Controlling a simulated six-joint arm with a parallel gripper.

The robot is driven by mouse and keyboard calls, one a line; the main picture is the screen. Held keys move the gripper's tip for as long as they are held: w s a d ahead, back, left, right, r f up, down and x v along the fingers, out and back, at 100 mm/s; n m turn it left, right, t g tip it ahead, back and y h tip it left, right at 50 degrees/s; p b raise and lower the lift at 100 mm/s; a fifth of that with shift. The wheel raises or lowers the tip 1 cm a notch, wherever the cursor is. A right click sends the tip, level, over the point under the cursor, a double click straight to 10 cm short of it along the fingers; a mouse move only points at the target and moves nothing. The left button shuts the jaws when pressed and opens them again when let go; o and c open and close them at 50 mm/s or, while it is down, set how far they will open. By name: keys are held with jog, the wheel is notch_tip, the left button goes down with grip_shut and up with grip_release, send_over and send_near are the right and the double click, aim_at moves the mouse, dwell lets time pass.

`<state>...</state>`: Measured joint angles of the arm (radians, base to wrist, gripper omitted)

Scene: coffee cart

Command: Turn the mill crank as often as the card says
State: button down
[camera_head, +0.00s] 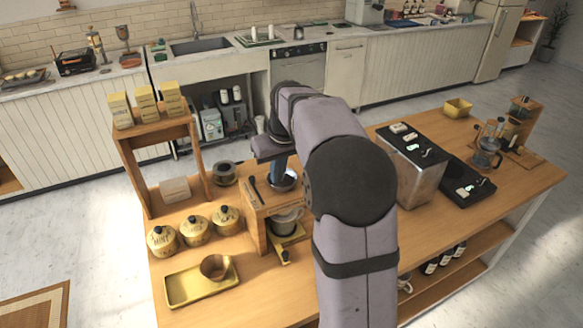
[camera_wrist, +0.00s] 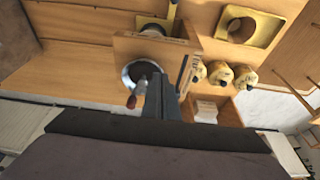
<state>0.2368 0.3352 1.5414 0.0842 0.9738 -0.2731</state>
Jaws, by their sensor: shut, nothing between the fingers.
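A wooden stand (camera_head: 256,218) near the middle of the counter holds the mill, with a round metal bowl (camera_head: 290,184) in its top. In the wrist view the bowl (camera_wrist: 129,72) is partly hidden by my fingers. A small reddish-brown knob (camera_wrist: 131,102), perhaps the crank's grip, shows beside the fingers. My gripper (camera_head: 281,173) points down over the bowl; in the wrist view the gripper (camera_wrist: 160,92) is shut and empty, close to the knob. I cannot tell whether they touch. I cannot make out a readable card with a number.
A metal jug (camera_head: 286,220) stands under the stand's top. Yellow-lidded tins (camera_head: 194,231) and a yellow tray (camera_head: 182,290) with a brown cup (camera_head: 215,267) lie left. A wooden shelf (camera_head: 127,160) rises behind the tins. A metal box (camera_head: 407,180) stands right of my arm.

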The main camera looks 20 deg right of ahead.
jog(key=shift+w+a, duration=0.1)
dwell(0.3)
jog(key=shift+w+a+p, duration=0.45)
jog(key=shift+w+p, duration=0.05)
jog(key=shift+w, duration=0.1)
jog(key=shift+w+a+r+p, duration=0.15)
jog(key=shift+w+p, duration=0.45)
jog(key=shift+p, duration=0.1)
jog(key=shift+w+a, duration=0.1)
jog(key=shift+w, duration=0.15)
jog(key=shift+w+p, duration=0.7)
jog(key=shift+p, duration=0.2)
jog(key=shift+w, duration=0.15)
jog(key=shift+w+d, duration=0.1)
jog(key=shift+d, duration=0.1)
